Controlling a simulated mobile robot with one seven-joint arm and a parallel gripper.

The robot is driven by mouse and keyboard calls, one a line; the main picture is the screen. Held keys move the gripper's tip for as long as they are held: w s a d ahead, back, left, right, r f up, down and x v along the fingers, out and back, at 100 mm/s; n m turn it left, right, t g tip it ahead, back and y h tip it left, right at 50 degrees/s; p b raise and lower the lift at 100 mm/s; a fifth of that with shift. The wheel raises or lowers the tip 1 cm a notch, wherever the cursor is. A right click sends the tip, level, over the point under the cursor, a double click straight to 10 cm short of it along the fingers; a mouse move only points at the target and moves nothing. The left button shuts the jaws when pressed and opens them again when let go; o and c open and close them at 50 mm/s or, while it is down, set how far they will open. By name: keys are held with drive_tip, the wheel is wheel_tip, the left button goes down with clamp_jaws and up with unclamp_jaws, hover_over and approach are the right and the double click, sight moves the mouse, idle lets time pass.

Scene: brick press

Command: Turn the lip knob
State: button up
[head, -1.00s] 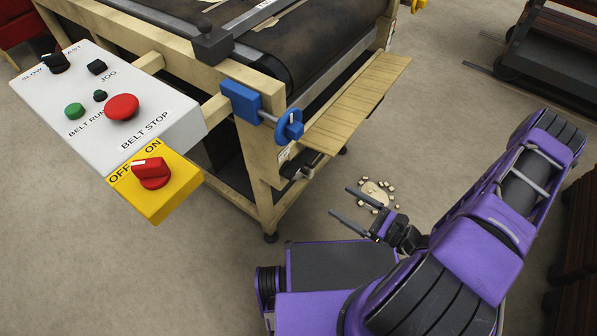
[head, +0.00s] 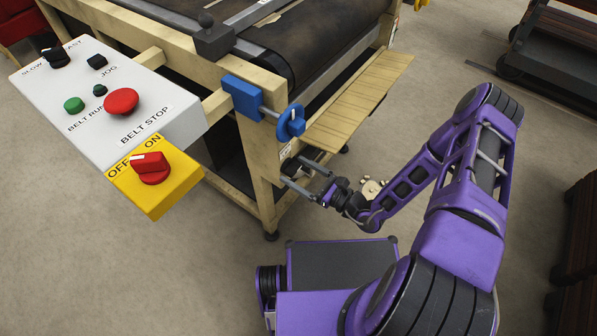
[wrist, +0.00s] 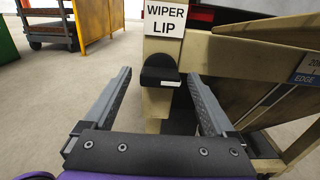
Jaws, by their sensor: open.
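The lip knob (wrist: 160,72) is a black knob on the beige frame post, just under a white "WIPER LIP" label (wrist: 164,17). In the wrist view it stands upright between the tips of my gripper (wrist: 159,78), beyond or level with them; I cannot tell which. My gripper is open and empty, with a finger to either side of the knob and no clear contact. In the head view my gripper (head: 294,170) is at the front corner post, below the blue handwheel (head: 290,122), and partly covers the knob area.
The white control panel (head: 150,120) and yellow ON/OFF box (head: 155,200) with a red switch (head: 150,167) jut out at left. A slatted wooden shelf (head: 358,100) runs along the machine's side above my gripper. Pale pieces (head: 371,188) lie on the floor.

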drive_tip(key=c, duration=1.4)
drive_tip(key=shift+m, duration=0.3)
drive_tip(key=m, duration=0.3)
drive_tip(key=shift+p, duration=0.35)
drive_tip(key=m, duration=0.5)
drive_tip(key=shift+m+p, duration=0.4)
drive_tip(key=shift+m, duration=4.1)
